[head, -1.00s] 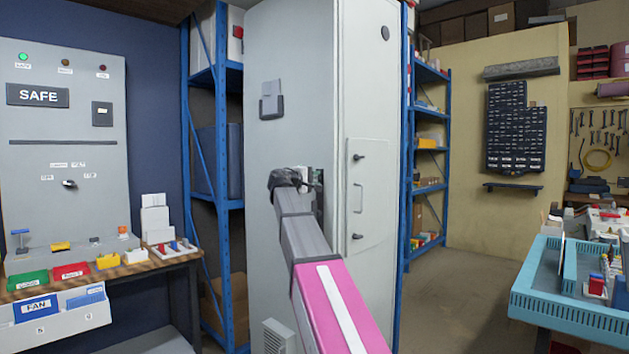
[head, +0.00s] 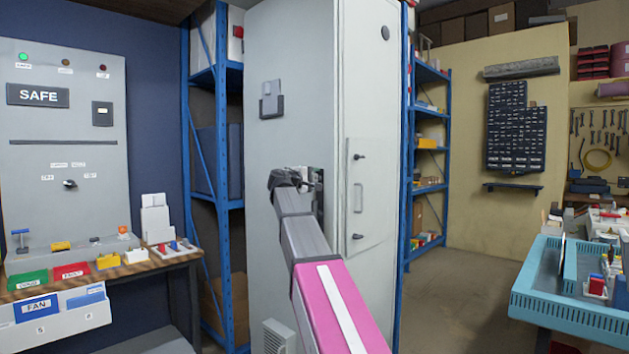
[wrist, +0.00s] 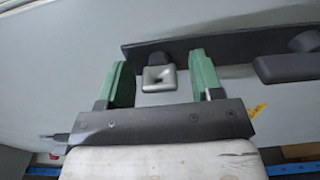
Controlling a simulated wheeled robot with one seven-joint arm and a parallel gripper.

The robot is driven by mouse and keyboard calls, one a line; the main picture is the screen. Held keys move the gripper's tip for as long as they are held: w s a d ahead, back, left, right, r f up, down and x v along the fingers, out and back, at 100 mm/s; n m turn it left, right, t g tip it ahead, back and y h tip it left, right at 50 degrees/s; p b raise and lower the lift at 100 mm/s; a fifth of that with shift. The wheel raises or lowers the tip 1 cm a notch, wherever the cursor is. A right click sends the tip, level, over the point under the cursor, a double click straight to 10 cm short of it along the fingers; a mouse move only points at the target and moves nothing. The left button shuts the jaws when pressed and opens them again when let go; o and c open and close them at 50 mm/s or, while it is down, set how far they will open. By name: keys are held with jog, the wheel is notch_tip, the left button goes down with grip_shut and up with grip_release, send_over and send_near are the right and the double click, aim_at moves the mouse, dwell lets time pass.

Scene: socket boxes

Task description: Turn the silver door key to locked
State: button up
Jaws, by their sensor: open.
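The silver door key (wrist: 158,77) shows in the wrist view. In the head view my gripper (head: 316,184) is at the cabinet's front, mostly hidden by my own wrist, and the key cannot be made out there.
A dark handle (wrist: 285,66) sticks out right of the key, close to the right finger. The tall grey cabinet (head: 340,100) stands between blue shelves. A workbench with a SAFE panel (head: 38,95) is at left, a blue tray (head: 560,318) at right.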

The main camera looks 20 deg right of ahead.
jog(key=v, duration=1)
jog(key=shift+s+a, duration=0.2)
jog(key=shift+a, duration=0.1)
jog(key=s+d+f+m+g+y, duration=0.15)
jog(key=s+f+y, duration=0.25)
jog(key=f, duration=1.6)
jog(key=s+f+g+y, duration=0.2)
jog(key=s+f+y, duration=0.15)
jog(key=f, duration=1.65)
jog(key=s+a+f+m+g+y, duration=0.2)
jog(key=s+a+f+y, duration=0.1)
jog(key=s+f, duration=0.7)
jog(key=s+a+f+m+g+y, duration=0.2)
jog(key=s+f+y, duration=0.3)
jog(key=s+f, duration=0.5)
notch_tip(320, 180, down, 5)
jog(key=shift+a+r+m+g, duration=0.15)
jog(key=shift+a+m+g, duration=0.2)
jog(key=shift+g, duration=0.4)
jog(key=shift+s, duration=0.1)
